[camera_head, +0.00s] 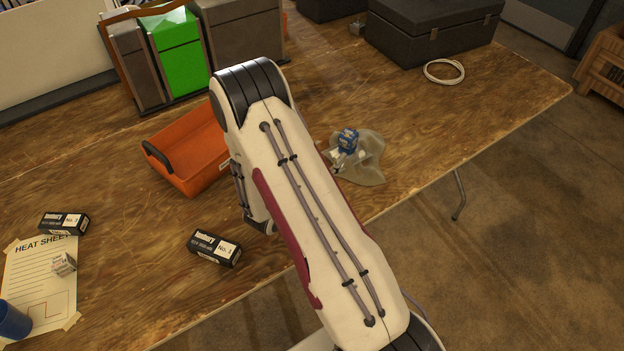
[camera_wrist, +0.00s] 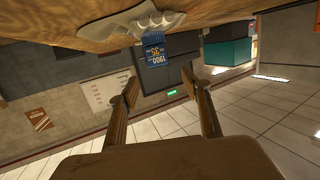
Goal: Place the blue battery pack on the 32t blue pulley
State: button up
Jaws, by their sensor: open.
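The blue battery pack (camera_head: 347,138) stands at the grey crumpled cloth (camera_head: 368,165) on the wooden table, with white parts beside its base. In the wrist view, which is upside down, the battery pack (camera_wrist: 153,48) shows printed numbers and sits beyond my fingertips, with the cloth (camera_wrist: 105,30) around its base. My gripper (camera_wrist: 160,82) is open and empty, its two fingers apart and not touching the pack. My arm hides the gripper in the head view. I cannot make out a 32t blue pulley for certain.
An orange tray (camera_head: 190,155) lies left of my arm. Black boxes (camera_head: 214,248) (camera_head: 64,223) and a paper sheet (camera_head: 40,280) lie at the front left, with a blue cylinder (camera_head: 14,320). A black case (camera_head: 430,30) and a white cable coil (camera_head: 444,72) are at the back right.

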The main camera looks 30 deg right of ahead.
jog(key=w+a+r+n+t+y, duration=0.2)
jog(key=w+a+r+y, duration=0.25)
jog(key=a+r, duration=0.3)
jog(key=w+a+r+n+t+y, duration=0.25)
jog(key=a+r+y, duration=0.25)
jog(key=a+r, duration=0.25)
jog(key=s+a+r+n+y, duration=0.25)
jog(key=a+r+y, duration=0.2)
jog(key=a, duration=0.25)
jog(key=s+a+r+n+g+y, duration=0.1)
jog(key=s+a+r+n, duration=0.15)
jog(key=s, duration=0.45)
jog(key=s+a+r+n+g+y, duration=0.1)
jog(key=s+a+r+g, duration=0.2)
jog(key=s, duration=0.4)
jog(key=s+d+r+n+g+h, duration=0.1)
jog(key=s+d+n, duration=0.1)
jog(key=s, duration=1.6)
jog(key=shift+n, duration=0.45)
